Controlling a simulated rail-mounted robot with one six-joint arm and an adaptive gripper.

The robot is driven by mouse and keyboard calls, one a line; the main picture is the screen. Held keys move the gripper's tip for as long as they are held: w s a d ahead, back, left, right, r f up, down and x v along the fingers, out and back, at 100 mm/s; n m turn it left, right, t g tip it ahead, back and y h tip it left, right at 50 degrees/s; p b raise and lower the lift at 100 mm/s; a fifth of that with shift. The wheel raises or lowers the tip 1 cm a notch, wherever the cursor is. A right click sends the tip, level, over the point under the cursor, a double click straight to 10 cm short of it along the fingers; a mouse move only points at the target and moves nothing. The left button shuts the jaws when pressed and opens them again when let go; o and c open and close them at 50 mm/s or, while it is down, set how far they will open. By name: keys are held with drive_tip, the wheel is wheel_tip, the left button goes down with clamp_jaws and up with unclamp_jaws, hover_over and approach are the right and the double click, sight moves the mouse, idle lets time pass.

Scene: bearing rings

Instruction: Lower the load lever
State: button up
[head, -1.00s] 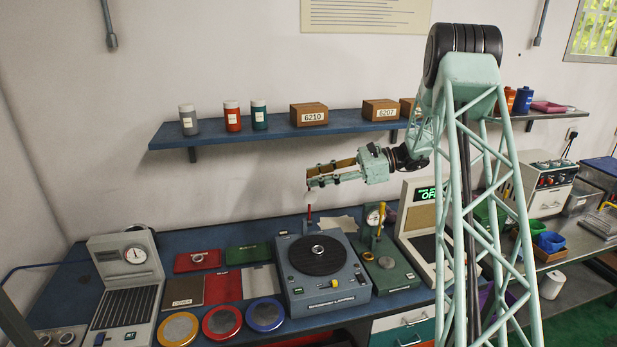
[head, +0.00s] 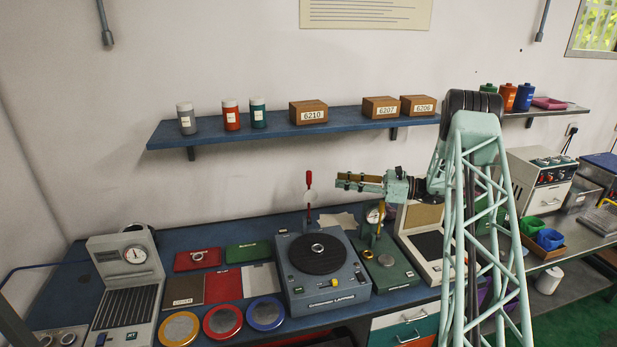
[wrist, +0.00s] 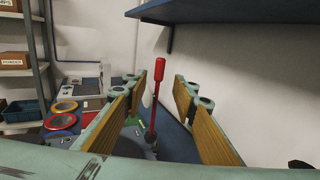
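The lapping machine (head: 295,288) is a blue-grey box on the bench with a dark round plate and a metal ring (head: 317,249) on it. A red-handled lever (head: 309,181), which I take as the load lever, stands upright at its back. My gripper (head: 342,181) is to the right of the red handle at about its height, pointing left, with a gap between them. In the wrist view, the wood-lined fingers are wide apart and empty. The lever (wrist: 158,75) shows between them, beyond the fingertips.
A green gauge stand (head: 388,270) with a yellow-handled lever (head: 381,219) is just right of the machine, below my gripper. The blue wall shelf (head: 275,125) with bottles and boxes runs above. Coloured round dishes and trays lie left of the machine.

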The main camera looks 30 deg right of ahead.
sight(309, 177)
idle(0.4)
drive_tip(key=shift+p+x, duration=1.05)
drive_tip(key=shift+x, duration=5.8)
clamp_jaws()
